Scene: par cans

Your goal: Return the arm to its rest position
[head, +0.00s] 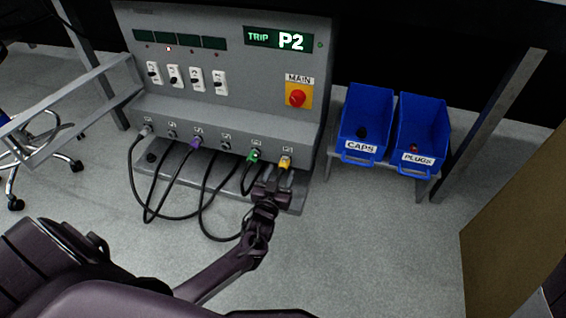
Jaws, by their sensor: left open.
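My left arm (220,275) reaches up from the bottom left toward the lower front of a grey power panel (230,95). My left gripper (274,182) is open just in front of the panel's bottom row of sockets. It is close to the yellow plug (285,162) at the row's right end; whether its fingers touch the plug or its cable I cannot tell. A green plug (254,155) sits to the left, with a black cable hanging from it. My right gripper is not in view.
A purple plug (196,142) and a grey plug (146,130) sit further left with looping cables. A red main switch (297,97) is at right. Blue CAPS (360,158) and PLUGS (416,168) bins stand right. The floor (380,250) below them is clear.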

